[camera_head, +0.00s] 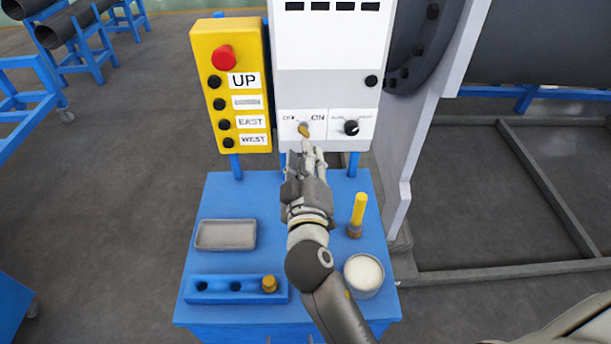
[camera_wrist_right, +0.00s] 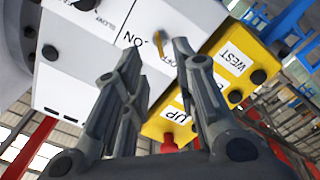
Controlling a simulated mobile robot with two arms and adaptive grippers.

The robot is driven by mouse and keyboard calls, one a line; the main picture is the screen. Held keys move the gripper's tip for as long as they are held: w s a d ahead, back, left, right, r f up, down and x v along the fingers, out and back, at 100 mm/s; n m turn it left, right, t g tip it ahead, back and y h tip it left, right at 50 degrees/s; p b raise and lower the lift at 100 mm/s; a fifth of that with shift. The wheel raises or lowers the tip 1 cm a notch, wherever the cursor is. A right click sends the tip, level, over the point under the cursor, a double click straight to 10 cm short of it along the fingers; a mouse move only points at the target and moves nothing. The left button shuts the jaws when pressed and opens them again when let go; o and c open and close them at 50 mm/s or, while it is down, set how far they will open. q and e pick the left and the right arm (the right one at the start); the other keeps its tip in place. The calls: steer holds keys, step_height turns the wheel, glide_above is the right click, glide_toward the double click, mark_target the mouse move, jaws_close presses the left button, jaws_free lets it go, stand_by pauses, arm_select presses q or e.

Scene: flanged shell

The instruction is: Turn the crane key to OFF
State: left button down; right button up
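The crane key (camera_head: 303,130) is a small gold key on the white control box, between the OFF label on the left and the ON label on the right. In the right wrist view the key (camera_wrist_right: 157,41) shows between the two fingertips, with ON and OFF on either side. My right gripper (camera_head: 307,150) is just below and in front of the key in the head view. Its fingers (camera_wrist_right: 155,48) are spread apart with nothing held. I cannot tell how far the tips are from the key in depth. My left gripper is not in view.
A yellow pendant (camera_head: 232,90) with a red button stands left of the white control box (camera_head: 328,65). A black knob (camera_head: 351,127) is right of the key. The blue table (camera_head: 215,205) holds a grey tray (camera_head: 226,235), a yellow-handled tool (camera_head: 358,210) and a white-topped can (camera_head: 364,275).

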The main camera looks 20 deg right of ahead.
steer(key=v, duration=0.5)
steer(key=shift+s+a, duration=0.1)
steer(key=shift+s, duration=0.2)
